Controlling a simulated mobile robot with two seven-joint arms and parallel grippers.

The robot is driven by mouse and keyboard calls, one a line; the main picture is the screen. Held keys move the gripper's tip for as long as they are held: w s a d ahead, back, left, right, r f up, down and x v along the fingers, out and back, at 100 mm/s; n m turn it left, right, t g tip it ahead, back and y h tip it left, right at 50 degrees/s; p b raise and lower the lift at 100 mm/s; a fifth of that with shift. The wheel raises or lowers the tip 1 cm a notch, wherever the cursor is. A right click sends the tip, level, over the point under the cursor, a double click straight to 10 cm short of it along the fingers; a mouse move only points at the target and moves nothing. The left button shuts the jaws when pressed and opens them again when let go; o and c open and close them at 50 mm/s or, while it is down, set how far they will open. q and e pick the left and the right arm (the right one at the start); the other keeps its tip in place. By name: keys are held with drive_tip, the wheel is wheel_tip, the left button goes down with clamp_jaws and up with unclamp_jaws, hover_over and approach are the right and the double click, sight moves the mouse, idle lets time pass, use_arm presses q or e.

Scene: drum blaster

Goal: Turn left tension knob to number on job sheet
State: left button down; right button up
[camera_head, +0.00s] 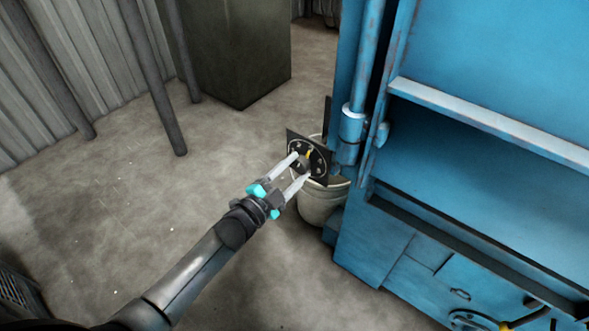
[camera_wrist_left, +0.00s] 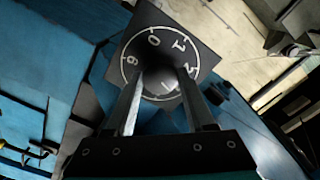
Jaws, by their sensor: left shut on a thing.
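The left tension knob sits on a dark square dial plate (camera_head: 321,151) fixed beside the blue machine (camera_head: 455,165) in the head view. My left gripper (camera_head: 303,169) reaches it from the lower left, with its two fingers shut on the knob. In the left wrist view the dial plate (camera_wrist_left: 150,40) shows white digits around a ring, among them 0, 1 and 2. The fingers (camera_wrist_left: 158,85) hold the dark round knob (camera_wrist_left: 158,78) at its middle. A small yellow mark shows on the dial in the head view. No job sheet shows. My right gripper is not in view.
A pale bucket (camera_head: 322,203) stands on the floor below the dial. A vertical blue pipe (camera_head: 358,95) runs close to the dial's right. A dark cabinet (camera_head: 238,50) and posts stand behind.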

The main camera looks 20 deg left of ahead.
use_arm(q)
drive_tip(key=shift+c, duration=1.3)
unclamp_jaws()
drive_tip(key=shift+s+a, duration=0.15)
drive_tip(key=shift+s, duration=0.35)
drive_tip(key=p+v, duration=0.4)
drive_tip(key=v, duration=1)
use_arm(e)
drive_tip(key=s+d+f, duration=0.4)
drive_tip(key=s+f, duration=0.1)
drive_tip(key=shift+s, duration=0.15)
use_arm(q)
drive_tip(key=shift+s, duration=0.1)
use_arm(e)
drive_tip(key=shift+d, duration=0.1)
